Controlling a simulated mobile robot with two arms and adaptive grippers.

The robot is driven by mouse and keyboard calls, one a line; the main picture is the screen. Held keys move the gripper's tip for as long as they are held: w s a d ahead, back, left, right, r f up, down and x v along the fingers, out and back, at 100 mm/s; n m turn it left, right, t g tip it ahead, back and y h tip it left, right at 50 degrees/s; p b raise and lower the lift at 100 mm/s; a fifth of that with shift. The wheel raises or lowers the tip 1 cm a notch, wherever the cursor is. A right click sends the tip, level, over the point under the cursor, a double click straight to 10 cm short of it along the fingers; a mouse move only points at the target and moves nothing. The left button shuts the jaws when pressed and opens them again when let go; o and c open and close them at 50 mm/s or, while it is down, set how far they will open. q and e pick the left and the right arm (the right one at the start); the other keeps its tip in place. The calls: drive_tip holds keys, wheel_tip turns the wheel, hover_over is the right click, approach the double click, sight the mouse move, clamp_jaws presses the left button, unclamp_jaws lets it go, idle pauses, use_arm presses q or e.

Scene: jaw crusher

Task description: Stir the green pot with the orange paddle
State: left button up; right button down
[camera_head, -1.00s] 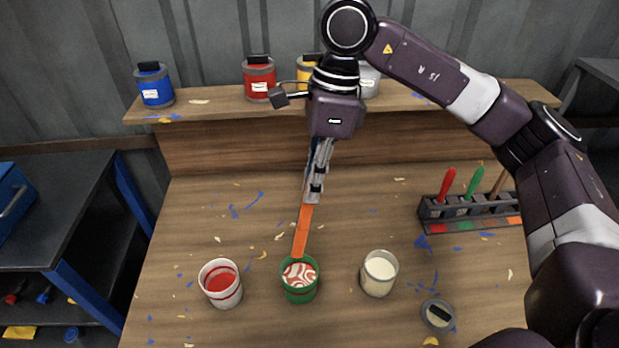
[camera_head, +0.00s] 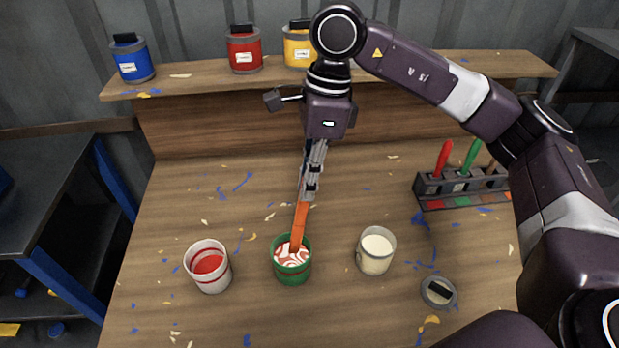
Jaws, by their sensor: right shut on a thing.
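The green pot (camera_head: 292,272) stands upright on the workbench and holds swirled red and white paint. My right gripper is shut on the paddle's upper part, above and slightly behind the pot. The paddle's handle is hidden by the gripper. My left gripper is not in view.
A pot of red paint (camera_head: 208,266) stands left of the green pot, a pot of cream paint (camera_head: 376,250) right. A small lid-like disc (camera_head: 438,292) lies front right. A rack (camera_head: 462,186) holds coloured-handled tools. Paint cans, including a blue one (camera_head: 131,58), stand on the back shelf.

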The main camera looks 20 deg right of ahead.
sight(300, 225)
drive_tip(key=shift+s+a+f+b, duration=0.1)
drive_tip(key=shift+a+f+b, duration=0.1)
drive_tip(key=shift+f+b, duration=0.7)
drive_tip(key=shift+a+f+b, duration=0.2)
drive_tip(key=shift+f+b, duration=0.45)
drive_tip(key=shift+f, duration=0.5)
drive_tip(key=shift+s+a+f+b, duration=0.1)
drive_tip(key=shift+a+f+b, duration=0.1)
drive_tip(key=shift+f+b, duration=0.7)
